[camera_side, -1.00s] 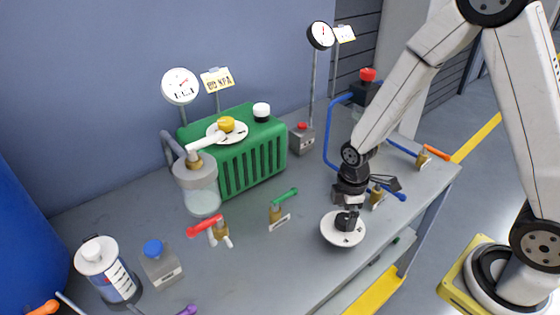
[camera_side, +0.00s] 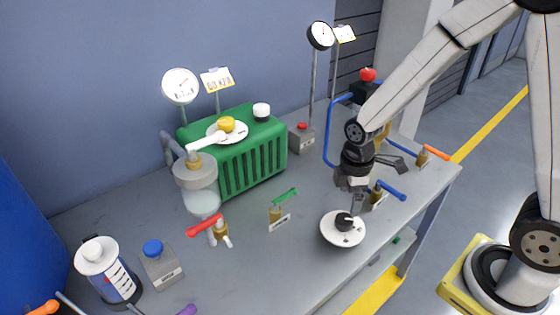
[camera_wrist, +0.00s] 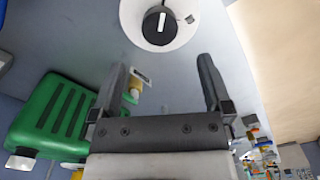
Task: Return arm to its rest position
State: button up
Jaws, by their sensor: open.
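My gripper (camera_side: 357,200) is raised a little above a white dial plate (camera_side: 331,237) with a black knob (camera_side: 344,221) at the front right of the bench. In the wrist view my gripper (camera_wrist: 163,68) has its two fingers spread wide with nothing between them. The white dial plate (camera_wrist: 130,12) and the black knob (camera_wrist: 157,25) with its white pointer lie beyond the fingertips. The knob appears clear of the fingers.
Behind my gripper stand a blue pipe loop (camera_side: 327,140) and a blue-handled valve (camera_side: 391,190). A green ribbed unit (camera_side: 255,160) stands left, with a clear reservoir (camera_side: 200,195) beside it. A gauge post (camera_side: 313,90) rises at the back. Space above the front bench is open.

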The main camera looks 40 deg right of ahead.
jog(key=shift+r, duration=0.1)
jog(key=s+d+r+m+t, duration=0.1)
jog(key=s+r+m, duration=0.3)
jog(key=m, duration=0.7)
jog(key=shift+s+r+t, duration=0.2)
jog(key=shift+r+t, duration=0.1)
jog(key=shift+t, duration=0.5)
